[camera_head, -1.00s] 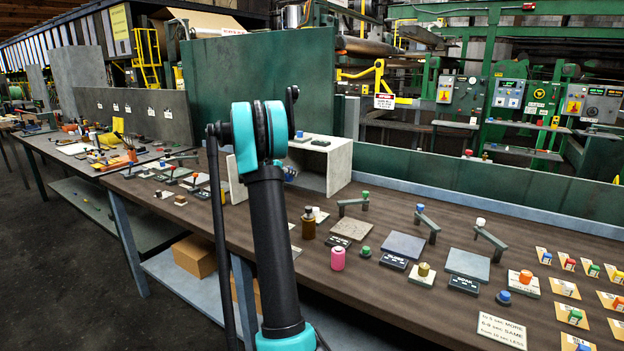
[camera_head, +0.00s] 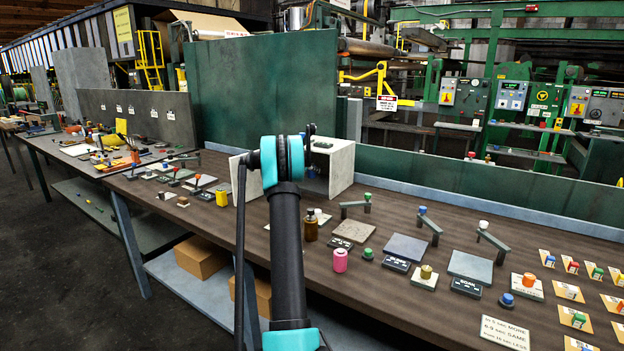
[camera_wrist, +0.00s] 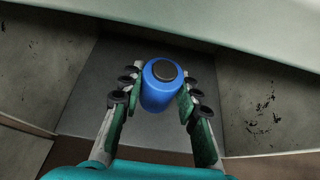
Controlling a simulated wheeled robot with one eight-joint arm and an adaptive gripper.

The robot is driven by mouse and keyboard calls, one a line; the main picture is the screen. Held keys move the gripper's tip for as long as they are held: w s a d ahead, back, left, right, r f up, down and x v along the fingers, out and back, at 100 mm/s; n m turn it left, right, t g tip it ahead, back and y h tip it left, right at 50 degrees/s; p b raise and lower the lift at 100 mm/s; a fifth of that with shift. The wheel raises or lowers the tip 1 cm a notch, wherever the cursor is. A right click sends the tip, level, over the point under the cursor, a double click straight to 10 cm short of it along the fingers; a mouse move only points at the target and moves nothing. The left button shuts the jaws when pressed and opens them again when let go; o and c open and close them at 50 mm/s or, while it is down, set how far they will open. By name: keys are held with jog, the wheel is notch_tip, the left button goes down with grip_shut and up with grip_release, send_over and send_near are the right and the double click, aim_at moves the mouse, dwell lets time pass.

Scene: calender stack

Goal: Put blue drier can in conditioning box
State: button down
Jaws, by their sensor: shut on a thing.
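The blue drier can (camera_wrist: 158,92), with a dark round cap, is upright between the two fingers of my gripper (camera_wrist: 161,84) in the wrist view. My gripper is shut on it. The grey floor and side walls of the conditioning box (camera_wrist: 262,100) surround the can in this view, with a pale edge across the top. Whether the can touches the floor cannot be told. In the head view the pale open-fronted box (camera_head: 342,170) stands at the back of the bench, and my arm hides part of it, along with most of the gripper and the can.
On the brown bench (camera_head: 460,328), a brown bottle (camera_head: 311,226) and a pink can (camera_head: 340,261) stand in front of the box. A yellow can (camera_head: 222,198) stands left of my arm. Grey plates and small stands fill the right. A tall green panel (camera_head: 265,90) rises behind.

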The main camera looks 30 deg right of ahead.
aim_at(310, 176)
notch_tip(310, 176, down, 4)
jog(key=shift+r, duration=0.2)
jog(key=shift+d+f, duration=0.15)
jog(key=shift+f, duration=0.05)
jog(key=shift+w, duration=0.1)
jog(key=c, duration=1.1)
grip_release()
jog(key=shift+f, duration=0.1)
